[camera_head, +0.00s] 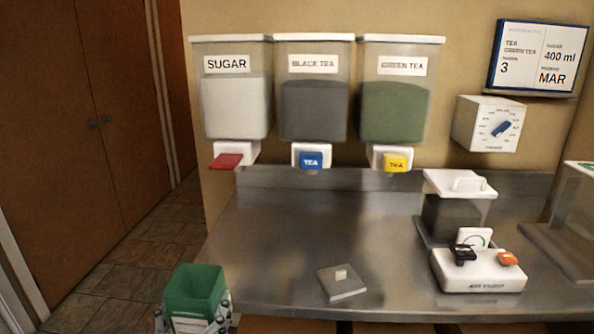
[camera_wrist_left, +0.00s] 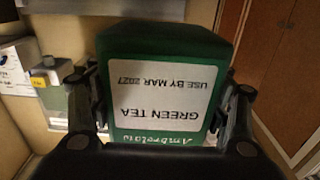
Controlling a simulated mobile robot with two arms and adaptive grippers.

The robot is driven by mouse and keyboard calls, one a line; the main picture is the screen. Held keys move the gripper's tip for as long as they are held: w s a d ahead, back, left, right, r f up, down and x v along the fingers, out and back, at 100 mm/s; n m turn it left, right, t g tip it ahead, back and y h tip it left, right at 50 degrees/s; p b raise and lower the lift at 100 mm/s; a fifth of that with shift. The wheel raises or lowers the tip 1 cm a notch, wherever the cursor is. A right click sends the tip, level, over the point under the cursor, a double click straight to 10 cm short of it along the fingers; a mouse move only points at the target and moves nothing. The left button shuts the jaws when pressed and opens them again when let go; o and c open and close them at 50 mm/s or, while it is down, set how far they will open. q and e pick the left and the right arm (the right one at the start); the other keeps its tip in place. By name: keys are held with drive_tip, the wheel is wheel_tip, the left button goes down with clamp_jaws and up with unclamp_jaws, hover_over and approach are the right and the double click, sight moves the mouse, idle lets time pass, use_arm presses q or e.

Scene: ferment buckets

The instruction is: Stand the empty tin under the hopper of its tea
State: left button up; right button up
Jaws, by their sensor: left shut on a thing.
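My left gripper (camera_head: 193,318) is shut on a green square tin (camera_head: 194,284), one finger on each side. The tin is upright with an open top, held at the counter's front left. In the left wrist view its white label (camera_wrist_left: 163,95) reads upside down "GREEN TEA, USE BY MAR 2027". The green tea hopper (camera_head: 395,110) hangs on the wall, rightmost of three, with a yellow tea lever (camera_head: 397,163). The black tea hopper (camera_head: 312,108) has a blue lever (camera_head: 312,160). The sugar hopper (camera_head: 236,105) has a red lever (camera_head: 227,160). My right gripper is out of view.
A white-lidded dispenser (camera_head: 458,205) and a device with black and orange parts (camera_head: 478,272) stand at right. A dial box (camera_head: 487,124) and a sign (camera_head: 540,56) hang above. The counter below the hoppers is clear.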

use_arm(q)
drive_tip(key=shift+y, duration=0.3)
drive_tip(key=s, duration=0.1)
drive_tip(key=s+p, duration=0.1)
drive_tip(key=s, duration=0.1)
drive_tip(key=s+d+f+p, duration=0.1)
drive_tip(key=s, duration=0.1)
drive_tip(key=shift+s, duration=0.2)
approach(198, 330)
wheel_tip(198, 330, down, 3)
drive_tip(key=shift+w, duration=0.35)
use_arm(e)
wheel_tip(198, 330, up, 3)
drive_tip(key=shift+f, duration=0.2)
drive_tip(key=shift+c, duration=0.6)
